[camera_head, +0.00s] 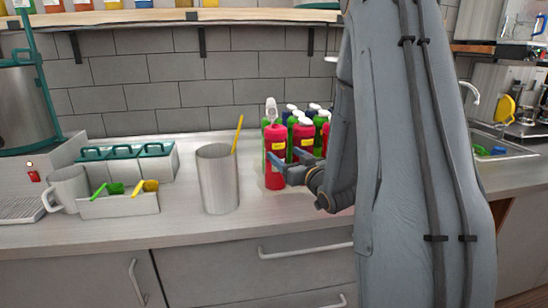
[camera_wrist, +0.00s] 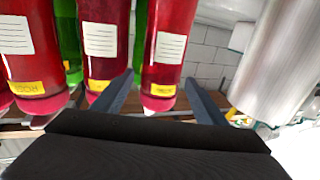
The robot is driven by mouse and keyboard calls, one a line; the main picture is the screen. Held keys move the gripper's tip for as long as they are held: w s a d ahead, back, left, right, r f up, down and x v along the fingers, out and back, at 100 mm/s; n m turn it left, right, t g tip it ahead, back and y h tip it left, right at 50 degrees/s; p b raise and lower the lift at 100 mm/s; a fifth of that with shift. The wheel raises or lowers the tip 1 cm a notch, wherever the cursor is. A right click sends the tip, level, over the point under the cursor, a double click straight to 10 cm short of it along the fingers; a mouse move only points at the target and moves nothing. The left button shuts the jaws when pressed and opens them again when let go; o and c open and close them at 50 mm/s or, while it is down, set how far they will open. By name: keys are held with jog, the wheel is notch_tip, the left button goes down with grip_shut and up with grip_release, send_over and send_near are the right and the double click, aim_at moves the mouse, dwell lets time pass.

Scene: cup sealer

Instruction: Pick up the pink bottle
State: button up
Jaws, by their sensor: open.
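Red-pink bottles with yellow labels stand in a cluster on the counter. The front-left pink bottle (camera_head: 275,148) has a white pump top. My gripper (camera_head: 278,169) is at its lower half in the head view, jaws open. In the wrist view, a pink bottle (camera_wrist: 168,48) with a white label stands between the two open fingers of my gripper (camera_wrist: 159,78). Contact with the fingers cannot be told. Another pink bottle (camera_wrist: 102,40) stands just left of the fingers there.
Several green and pink bottles stand close behind. A metal cup (camera_head: 218,180) with a yellow stick is left of the bottles, and also shows in the wrist view (camera_wrist: 275,60). A grey bin (camera_head: 118,205) with scoops and a mug (camera_head: 70,187) are farther left. A sink (camera_head: 505,145) is right.

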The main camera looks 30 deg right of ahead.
aim_at(281, 151)
jog(key=w, duration=0.1)
jog(key=w+p, duration=0.1)
jog(key=shift+w+a+r, duration=0.1)
jog(key=shift+w+a, duration=0.2)
jog(key=shift+w, duration=0.05)
jog(key=w+p, duration=0.2)
jog(key=w, duration=0.1)
jog(key=shift+w+r, duration=0.1)
jog(key=shift+r, duration=0.05)
jog(key=shift+w+d, duration=0.15)
jog(key=shift+w, duration=0.5)
jog(key=shift+c, duration=0.3)
jog(key=c, duration=1.1)
